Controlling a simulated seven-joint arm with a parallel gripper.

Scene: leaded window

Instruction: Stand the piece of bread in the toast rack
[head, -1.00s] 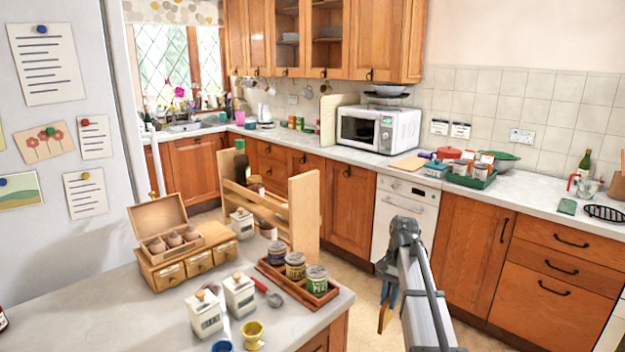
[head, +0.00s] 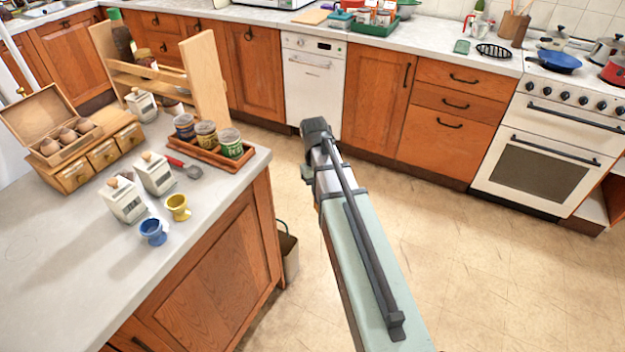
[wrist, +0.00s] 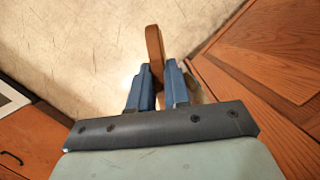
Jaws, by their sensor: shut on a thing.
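In the wrist view my gripper (wrist: 158,67) is shut on the piece of bread (wrist: 154,45), a brown slice seen nearly edge-on between the blue fingers. The bread stands out past the fingertips, over the pale floor. In the head view the gripper and bread are hidden behind my own arm. I cannot make out a toast rack for certain; a black slatted oval thing (head: 493,51) lies on the far counter, left of the cooker.
The near worktop (head: 60,245) holds an egg box (head: 75,130), white canisters, a blue egg cup (head: 153,232), a yellow egg cup (head: 177,207) and a jar tray (head: 213,152). A bin (head: 288,255) stands beside it. The cooker (head: 550,150) is at right. The floor between is clear.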

